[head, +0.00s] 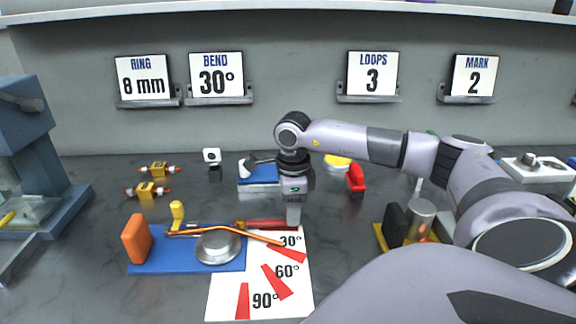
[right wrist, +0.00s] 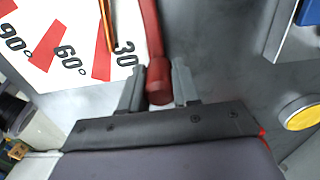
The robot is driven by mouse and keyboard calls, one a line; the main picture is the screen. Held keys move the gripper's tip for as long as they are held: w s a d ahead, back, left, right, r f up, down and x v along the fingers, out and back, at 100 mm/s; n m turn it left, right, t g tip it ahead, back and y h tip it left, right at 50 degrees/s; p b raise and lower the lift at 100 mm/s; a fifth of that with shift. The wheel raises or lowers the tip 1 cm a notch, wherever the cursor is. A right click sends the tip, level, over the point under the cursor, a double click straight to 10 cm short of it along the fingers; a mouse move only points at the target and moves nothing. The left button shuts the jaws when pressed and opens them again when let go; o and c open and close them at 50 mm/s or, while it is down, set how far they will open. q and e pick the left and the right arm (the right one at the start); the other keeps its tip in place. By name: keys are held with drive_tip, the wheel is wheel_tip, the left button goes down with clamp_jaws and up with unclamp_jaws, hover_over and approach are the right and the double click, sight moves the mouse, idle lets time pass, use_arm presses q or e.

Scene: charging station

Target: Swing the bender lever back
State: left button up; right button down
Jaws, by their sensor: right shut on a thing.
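The bender has a blue base (head: 180,262), a round grey die (head: 218,247) and an orange block (head: 136,238) at its left end. A copper rod (head: 258,236) runs across it, angled slightly down to the right. The red bender lever (head: 262,223) points right, just behind the rod and beyond the 30° mark of the angle sheet (head: 230,305). My right gripper (head: 293,224) is shut on the lever's end. The right wrist view shows the red handle (right wrist: 158,80) between the two fingers of my gripper (right wrist: 158,88). My left gripper is not in view.
Wall cards read ring 8 mm, bend 30° (head: 216,78), loops 3 and mark 2. A blue machine (head: 35,150) stands at the left. Yellow connectors (head: 150,190), a red item (head: 356,178) and a yellow-based fixture (head: 390,240) with a metal cylinder stand around the bender.

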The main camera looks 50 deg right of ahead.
drive_tip(key=c, duration=0.8)
unclamp_jaws()
drive_tip(key=shift+r, duration=0.1)
wheel_tip(320, 180, up, 7)
drive_tip(key=shift+r, duration=0.1)
